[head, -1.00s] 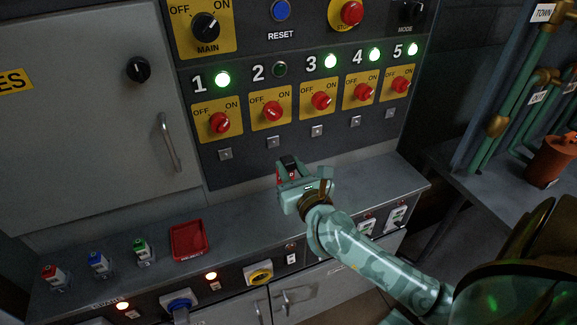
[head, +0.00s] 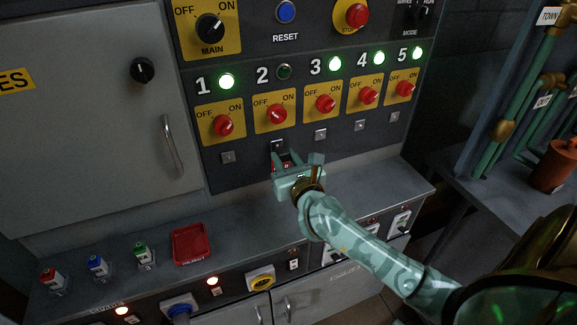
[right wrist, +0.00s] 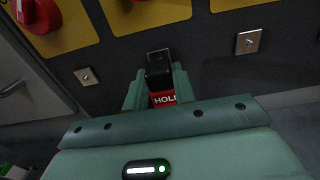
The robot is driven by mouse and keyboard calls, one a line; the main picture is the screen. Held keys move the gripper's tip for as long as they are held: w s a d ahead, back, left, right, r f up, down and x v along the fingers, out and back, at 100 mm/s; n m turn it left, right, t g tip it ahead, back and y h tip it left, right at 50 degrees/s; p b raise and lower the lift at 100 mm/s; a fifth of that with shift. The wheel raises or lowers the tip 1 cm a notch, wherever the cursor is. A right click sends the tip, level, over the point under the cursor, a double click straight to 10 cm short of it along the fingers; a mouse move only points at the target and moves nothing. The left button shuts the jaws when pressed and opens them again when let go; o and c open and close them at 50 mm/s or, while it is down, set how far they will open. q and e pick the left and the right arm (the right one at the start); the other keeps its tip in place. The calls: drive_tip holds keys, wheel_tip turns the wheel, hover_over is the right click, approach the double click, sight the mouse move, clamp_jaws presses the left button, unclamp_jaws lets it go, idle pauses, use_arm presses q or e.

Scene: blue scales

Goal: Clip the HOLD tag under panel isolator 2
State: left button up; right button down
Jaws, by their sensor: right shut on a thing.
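The HOLD tag (right wrist: 163,99) is red with white letters and a black upper part. My right gripper (head: 297,163) is shut on it; the tag shows as a small red patch (head: 287,165) in the head view. Panel isolator 2 (head: 277,114) is a red knob on a yellow plate, with a dark lamp (head: 284,71) above it. The small metal clip plate (right wrist: 158,54) under isolator 2 shows just beyond the tag's black top. The two overlap in the wrist view, and I cannot tell whether they touch. My left gripper is not in view.
Neighbouring clip plates (right wrist: 249,42) sit left and right under the other isolators, whose lamps are lit green. The grey ledge (head: 240,215) below the panel holds a red tray (head: 190,244) and several coloured padlock-like items at left.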

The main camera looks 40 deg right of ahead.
drive_tip(key=shift+w+d, duration=0.1)
drive_tip(key=shift+w, duration=0.3)
drive_tip(key=shift+p, duration=0.4)
idle(1.9)
drive_tip(key=shift+w+d, duration=0.15)
drive_tip(key=shift+w, duration=0.35)
drive_tip(key=c, duration=1.1)
unclamp_jaws()
drive_tip(key=shift+o, duration=0.2)
drive_tip(key=p+v, duration=0.1)
drive_tip(key=v, duration=1.5)
drive_tip(key=shift+r, duration=0.1)
